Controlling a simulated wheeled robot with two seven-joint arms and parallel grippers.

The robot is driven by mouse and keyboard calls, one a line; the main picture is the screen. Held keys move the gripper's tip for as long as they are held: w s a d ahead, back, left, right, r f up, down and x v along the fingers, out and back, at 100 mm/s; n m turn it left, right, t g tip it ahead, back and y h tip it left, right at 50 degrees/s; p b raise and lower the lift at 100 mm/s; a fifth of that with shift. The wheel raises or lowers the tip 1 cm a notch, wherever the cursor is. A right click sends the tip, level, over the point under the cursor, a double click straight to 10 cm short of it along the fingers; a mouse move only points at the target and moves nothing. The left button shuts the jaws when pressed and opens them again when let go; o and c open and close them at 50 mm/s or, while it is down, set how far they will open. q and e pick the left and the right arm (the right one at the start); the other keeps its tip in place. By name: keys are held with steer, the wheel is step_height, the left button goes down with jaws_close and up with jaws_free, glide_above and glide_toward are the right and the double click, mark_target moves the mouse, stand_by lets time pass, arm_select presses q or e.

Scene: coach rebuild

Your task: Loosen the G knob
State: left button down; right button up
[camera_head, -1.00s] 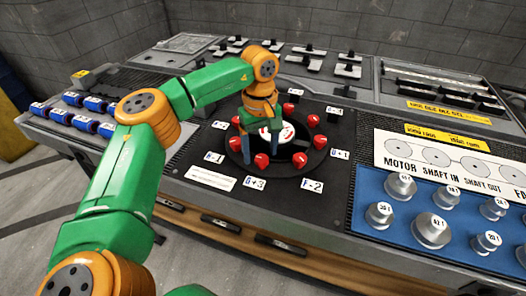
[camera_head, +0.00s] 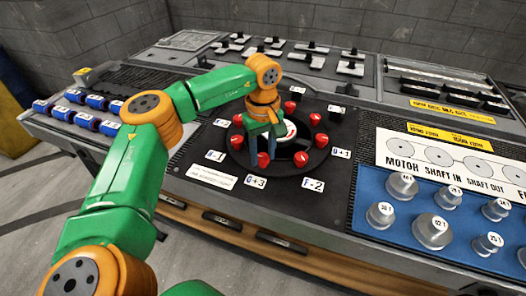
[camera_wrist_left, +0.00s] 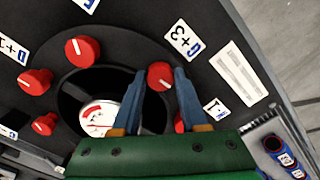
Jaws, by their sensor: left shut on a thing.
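A round black dial (camera_head: 240,158) on the console carries a ring of red knobs around a white gauge (camera_wrist_left: 97,117). The red G knob (camera_wrist_left: 160,75) is beside the card marked G +3 (camera_head: 255,182); this card also shows in the left wrist view (camera_wrist_left: 184,39). My left gripper (camera_head: 263,152) reaches down over the near side of the dial. In the left wrist view its two blue fingers (camera_wrist_left: 160,82) stand on either side of the G knob, shut on it. The knob's turn angle cannot be read. My right gripper is not in view.
Neighbouring red knobs (camera_wrist_left: 80,51) sit close by on the ring. Metal weights (camera_head: 432,232) stand on a blue panel at right. Blue cylinders (camera_head: 86,118) lie at the left. Black levers (camera_head: 270,45) line the back.

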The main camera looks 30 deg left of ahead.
arm_select(q)
steer(key=n+p, duration=0.1)
steer(key=n, duration=0.2)
steer(key=shift+n+p, duration=0.3)
steer(key=shift+n, duration=0.1)
steer(key=n+p, duration=0.1)
steer(key=n, duration=0.3)
steer(key=shift+n, duration=0.3)
steer(key=n+p, duration=0.1)
steer(key=n, duration=0.3)
steer(key=shift+n, duration=0.3)
steer(key=shift+n+p, duration=0.65)
steer(key=shift+n, duration=1.55)
steer(key=shift+f, duration=0.1)
steer(key=shift+c, duration=2.2)
jaws_free()
